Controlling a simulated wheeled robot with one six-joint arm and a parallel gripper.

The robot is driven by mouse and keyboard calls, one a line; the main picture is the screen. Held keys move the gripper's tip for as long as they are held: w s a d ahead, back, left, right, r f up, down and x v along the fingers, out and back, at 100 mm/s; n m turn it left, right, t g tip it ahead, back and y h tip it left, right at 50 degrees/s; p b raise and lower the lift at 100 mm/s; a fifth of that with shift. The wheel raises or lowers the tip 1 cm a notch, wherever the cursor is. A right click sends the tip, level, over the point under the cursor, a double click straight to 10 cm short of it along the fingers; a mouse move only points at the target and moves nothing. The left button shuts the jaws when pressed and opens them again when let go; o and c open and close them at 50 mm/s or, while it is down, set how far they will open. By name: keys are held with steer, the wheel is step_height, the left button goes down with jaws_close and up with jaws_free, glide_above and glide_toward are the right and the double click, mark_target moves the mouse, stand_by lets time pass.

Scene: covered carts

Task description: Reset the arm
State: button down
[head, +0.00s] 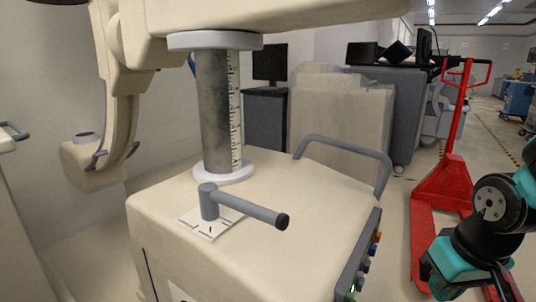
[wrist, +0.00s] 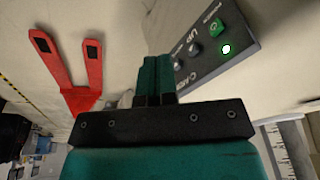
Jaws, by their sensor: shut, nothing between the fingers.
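My gripper (wrist: 154,82) shows in the wrist view with its two teal fingers together and nothing between them. The fingers are beside a dark control panel (wrist: 222,35), which has a lit green button, a glowing white-green light and dark knobs. I cannot tell whether they touch it. In the head view my teal and black arm is at the right edge, and the gripper itself is out of the picture. The cream cart (head: 290,240) stands in the middle, with the panel's side (head: 362,262) along its right edge.
A grey lever (head: 245,208) and a scaled column (head: 215,110) stand on the cart top. A grey rail handle (head: 345,150) is at its back right. A red pallet jack (head: 447,185) stands to the right, close to my arm. Covered equipment (head: 340,115) is behind.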

steer(key=s+a+r+n+g+y, duration=0.25)
steer(key=s+a+r+n, duration=0.4)
steer(key=s+a, duration=0.5)
step_height(320, 180, up, 20)
steer(key=w+p, duration=0.1)
steer(key=p, duration=1.8)
steer(key=shift+w+a+f+y, duration=0.25)
steer(key=shift+w+a+y, duration=0.05)
steer(key=shift+a+y, duration=0.15)
